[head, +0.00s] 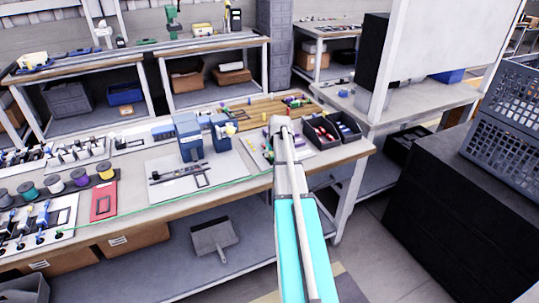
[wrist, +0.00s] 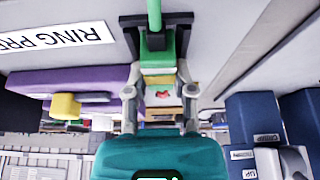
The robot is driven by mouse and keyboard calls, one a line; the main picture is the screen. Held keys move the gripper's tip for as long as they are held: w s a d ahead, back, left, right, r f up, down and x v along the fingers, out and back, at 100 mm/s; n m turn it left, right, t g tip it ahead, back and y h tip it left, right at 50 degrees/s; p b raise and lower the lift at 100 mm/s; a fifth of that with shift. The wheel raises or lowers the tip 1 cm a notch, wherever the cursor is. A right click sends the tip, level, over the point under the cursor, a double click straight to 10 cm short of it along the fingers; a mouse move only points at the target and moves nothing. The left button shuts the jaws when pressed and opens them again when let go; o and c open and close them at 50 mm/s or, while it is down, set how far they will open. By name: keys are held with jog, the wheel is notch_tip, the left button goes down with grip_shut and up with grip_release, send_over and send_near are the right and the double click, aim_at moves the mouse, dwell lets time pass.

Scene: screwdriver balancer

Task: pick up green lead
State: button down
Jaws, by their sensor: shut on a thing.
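The green lead (head: 200,194) shows in the head view as a thin line running across the bench from the front-left board towards my arm. In the wrist view, a green piece of the lead (wrist: 154,15) stands between my fingertips at the top. My gripper (wrist: 156,45) is shut on it. In the head view my arm hides the gripper and the held end.
The bench (head: 130,205) holds a white panel with blue devices (head: 188,138), a red plate (head: 103,201) and several wire spools (head: 54,184). Black bins (head: 322,136) stand right of my arm. A dark cabinet with a grey crate (head: 510,108) stands at the right.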

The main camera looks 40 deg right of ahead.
jog(key=shift+r, duration=0.1)
notch_tip(320, 180, up, 2)
jog(key=p, duration=0.2)
jog(key=shift+r+p, duration=0.25)
jog(key=shift+p, duration=0.15)
jog(key=s+a+r+p, duration=0.2)
jog(key=s+r+p, duration=0.3)
jog(key=s, duration=0.1)
jog(key=s+a+r+p, duration=0.3)
jog(key=s+r+p, duration=0.2)
jog(key=s, duration=0.1)
jog(key=shift+s+a+r, duration=0.15)
jog(key=shift+s+a, duration=0.1)
jog(key=shift+s, duration=0.15)
jog(key=shift+s+d, duration=0.1)
dwell(0.5)
